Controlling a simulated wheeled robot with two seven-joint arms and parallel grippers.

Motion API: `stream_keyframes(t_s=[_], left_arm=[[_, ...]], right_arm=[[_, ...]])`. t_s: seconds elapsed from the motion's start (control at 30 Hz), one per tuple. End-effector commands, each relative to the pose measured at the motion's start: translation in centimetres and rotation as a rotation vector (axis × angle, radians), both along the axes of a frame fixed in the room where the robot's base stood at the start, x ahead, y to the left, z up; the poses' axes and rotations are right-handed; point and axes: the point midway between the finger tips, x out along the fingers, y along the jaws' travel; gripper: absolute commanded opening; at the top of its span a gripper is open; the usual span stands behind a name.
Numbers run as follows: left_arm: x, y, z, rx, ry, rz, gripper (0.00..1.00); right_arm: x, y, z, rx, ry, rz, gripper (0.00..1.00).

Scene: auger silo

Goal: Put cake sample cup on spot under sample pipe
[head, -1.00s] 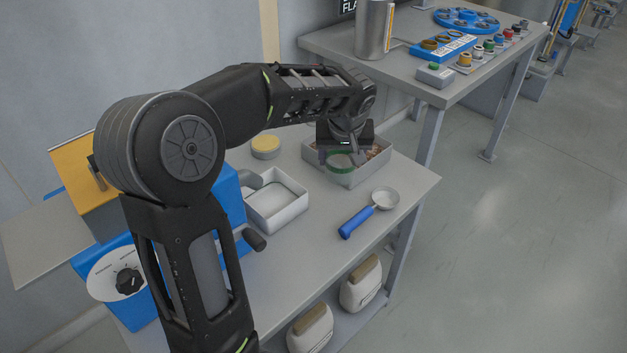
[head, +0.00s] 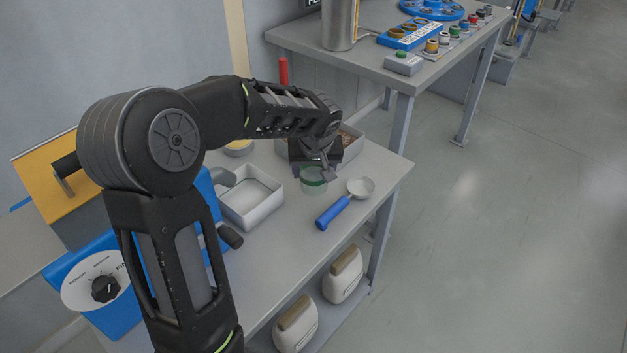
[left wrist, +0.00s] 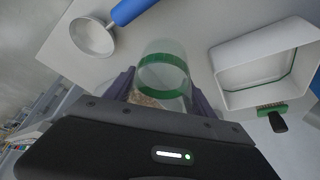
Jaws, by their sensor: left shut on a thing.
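The cake sample cup (head: 313,182) is clear with a green band. My left gripper (head: 315,170) is shut on it at the front side of the grey bin (head: 352,150), above the bench; contact with the bench is unclear. In the left wrist view the cup (left wrist: 163,72) sits between the two dark fingers of the left gripper (left wrist: 155,92), with brownish crumbs showing near its lower end. I cannot make out the sample pipe or the spot under it. My right gripper is not in view.
A white tray (head: 226,210) stands left of the cup, by a blue machine with a dial (head: 103,287). A blue-handled scoop (head: 335,212) lies to the right on the bench (head: 290,240). Another table (head: 375,68) with a metal cylinder (head: 340,25) stands behind.

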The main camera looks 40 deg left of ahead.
Motion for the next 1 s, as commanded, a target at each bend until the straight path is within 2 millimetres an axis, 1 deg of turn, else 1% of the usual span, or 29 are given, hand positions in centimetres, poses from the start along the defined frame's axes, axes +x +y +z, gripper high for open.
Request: stream_keyframes(t_s=[0.03, 0.1, 0.2, 0.3, 0.5, 0.67, 0.7, 0.93, 1.0], left_arm=[[-0.1, 0.0, -1.1, -0.001, 0.005, -0.001, 0.23], [-0.1, 0.0, -2.3, -0.001, 0.004, 0.0, 0.23], [-0.1, 0.0, -3.5, -0.001, 0.003, 0.0, 0.23], [0.0, 0.0, -3.8, 0.001, 0.001, -0.002, 0.23], [0.0, 0.0, -3.7, 0.0, 0.0, -0.001, 0.23], [0.0, 0.0, -4.2, 0.0, 0.0, -0.001, 0.23], [0.0, 0.0, -4.1, 0.0, 0.0, -0.001, 0.65], [0.0, 0.0, -4.0, 0.0, 0.001, -0.001, 0.84], [0.0, 0.0, -4.0, 0.0, 0.001, -0.001, 0.85]], right_arm=[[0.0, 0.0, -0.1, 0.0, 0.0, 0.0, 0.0], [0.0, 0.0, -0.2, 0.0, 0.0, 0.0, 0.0], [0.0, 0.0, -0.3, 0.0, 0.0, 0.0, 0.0], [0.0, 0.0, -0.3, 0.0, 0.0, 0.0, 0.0], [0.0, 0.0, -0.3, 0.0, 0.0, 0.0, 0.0], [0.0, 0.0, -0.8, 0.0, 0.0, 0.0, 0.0], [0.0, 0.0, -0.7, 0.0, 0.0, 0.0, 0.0], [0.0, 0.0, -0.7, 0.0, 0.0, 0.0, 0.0], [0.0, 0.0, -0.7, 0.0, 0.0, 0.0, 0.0]])
